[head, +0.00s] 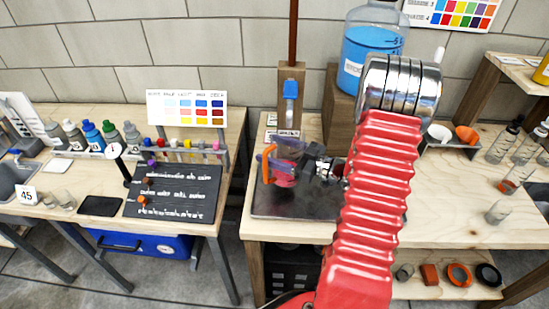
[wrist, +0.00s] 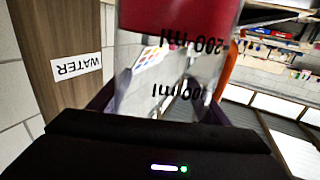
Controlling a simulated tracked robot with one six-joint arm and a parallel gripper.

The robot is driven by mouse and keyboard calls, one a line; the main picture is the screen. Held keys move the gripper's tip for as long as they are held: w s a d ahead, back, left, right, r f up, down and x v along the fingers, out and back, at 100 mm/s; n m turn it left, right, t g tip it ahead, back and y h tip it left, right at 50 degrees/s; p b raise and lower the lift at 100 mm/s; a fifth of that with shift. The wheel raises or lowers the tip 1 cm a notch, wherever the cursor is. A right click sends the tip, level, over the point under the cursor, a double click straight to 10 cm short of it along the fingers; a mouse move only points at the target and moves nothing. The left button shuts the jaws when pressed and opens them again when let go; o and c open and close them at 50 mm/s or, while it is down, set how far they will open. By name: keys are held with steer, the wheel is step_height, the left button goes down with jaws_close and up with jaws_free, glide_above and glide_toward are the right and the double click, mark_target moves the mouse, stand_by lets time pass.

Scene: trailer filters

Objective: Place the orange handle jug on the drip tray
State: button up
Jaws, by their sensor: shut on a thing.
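The orange handle jug (head: 285,179) is clear with red liquid in it. Its orange handle shows on its left in the head view and on the right in the wrist view (wrist: 232,62). My gripper (head: 284,163) is shut on the jug, with purple fingers on either side of its clear wall in the wrist view (wrist: 160,98). A dark flat tray (head: 318,209), which looks like the drip tray, lies on the right table below and around the jug. I cannot tell whether the jug touches it. My red arm hides the tray's right part.
A wooden post (head: 290,110) with a blue tap (head: 290,90) stands behind the jug; its WATER label shows in the wrist view. A big blue container (head: 371,55) stands behind my arm. The left table holds bottles (head: 92,136) and a black board (head: 172,192).

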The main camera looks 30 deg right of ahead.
steer(key=shift+f, duration=1.75)
steer(key=o, duration=1.3)
steer(key=shift+f, duration=0.1)
steer(key=v, duration=1.2)
